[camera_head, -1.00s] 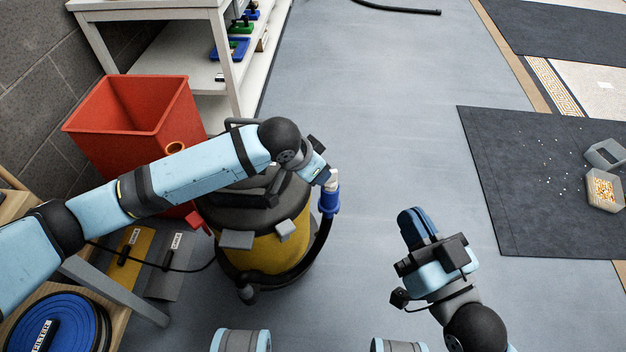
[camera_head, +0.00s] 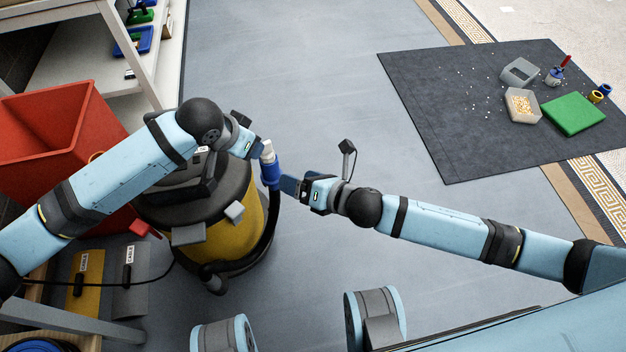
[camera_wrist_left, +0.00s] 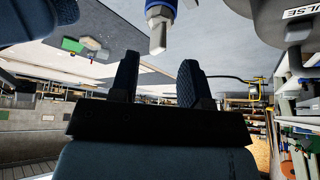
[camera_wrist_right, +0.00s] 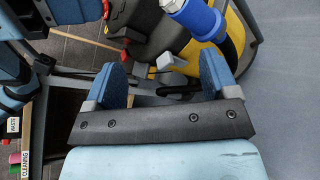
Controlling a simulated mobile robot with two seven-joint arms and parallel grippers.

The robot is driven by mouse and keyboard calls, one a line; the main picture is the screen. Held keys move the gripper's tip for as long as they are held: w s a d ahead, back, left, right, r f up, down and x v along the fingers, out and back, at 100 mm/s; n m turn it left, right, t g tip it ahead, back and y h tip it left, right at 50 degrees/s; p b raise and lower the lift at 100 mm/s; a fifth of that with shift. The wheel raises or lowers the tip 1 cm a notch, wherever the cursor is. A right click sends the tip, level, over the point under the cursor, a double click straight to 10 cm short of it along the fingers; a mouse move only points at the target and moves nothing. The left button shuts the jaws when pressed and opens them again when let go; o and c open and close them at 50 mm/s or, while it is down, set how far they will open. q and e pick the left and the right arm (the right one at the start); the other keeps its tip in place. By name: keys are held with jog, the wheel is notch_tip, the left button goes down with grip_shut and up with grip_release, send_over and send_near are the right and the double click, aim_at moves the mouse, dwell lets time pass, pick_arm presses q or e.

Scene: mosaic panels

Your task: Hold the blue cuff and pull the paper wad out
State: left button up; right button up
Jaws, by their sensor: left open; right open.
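The blue cuff (camera_head: 271,173) is on the end of the black hose by the vacuum. The whitish paper wad (camera_head: 266,149) sticks up out of its top. My left gripper (camera_head: 254,150) is open beside the wad, on its left. In the left wrist view the wad (camera_wrist_left: 158,37) lies just beyond the open fingers, with part of the cuff above it. My right gripper (camera_head: 289,186) is open, just right of the cuff. In the right wrist view the cuff (camera_wrist_right: 202,20) is beyond the fingertips, toward the right finger; neither gripper holds anything.
The yellow and black vacuum (camera_head: 251,230) stands under my left arm. A red bin (camera_head: 40,155) and white shelf (camera_head: 150,75) are at left. A dark mat (camera_head: 440,110) with grey boxes and a green box lies at right. Grey floor (camera_head: 300,70) behind the cuff is clear.

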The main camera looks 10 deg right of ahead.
aim_at(277, 171)
notch_tip(277, 171, down, 4)
jog(key=w+d+n+g, duration=0.1)
jog(key=w+d+n, duration=0.15)
jog(key=n, duration=0.65)
jog(key=x, duration=1.3)
jog(key=shift+f, duration=0.45)
jog(key=shift+c, duration=0.5)
